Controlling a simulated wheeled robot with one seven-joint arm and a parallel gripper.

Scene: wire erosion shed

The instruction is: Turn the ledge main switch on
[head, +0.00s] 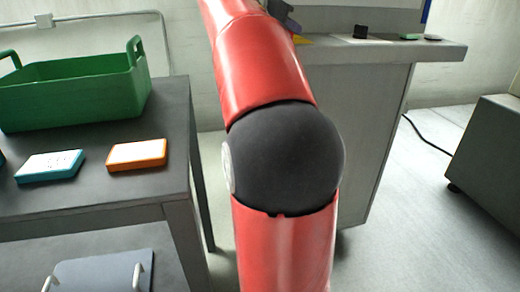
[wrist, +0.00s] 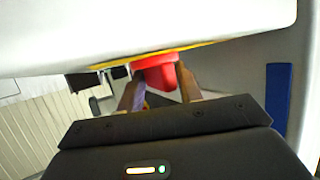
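The main switch shows in the wrist view as a red knob (wrist: 158,72) on a yellow base, of which a thin strip (wrist: 180,49) is visible. My gripper (wrist: 160,78) has one finger on each side of the knob, and both fingers appear to touch it. In the head view a bit of yellow (head: 302,40) shows on the grey ledge (head: 440,52), beside my arm. My arm hides the knob and most of my gripper there. The knob's turned position cannot be made out.
A black block (head: 360,32) and a small green item (head: 411,37) lie on the ledge. On the left, a dark table (head: 100,203) holds a green crate (head: 75,100), an orange-edged box (head: 137,155) and a teal-edged box (head: 50,166). A black cable (head: 425,137) runs along the floor at right.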

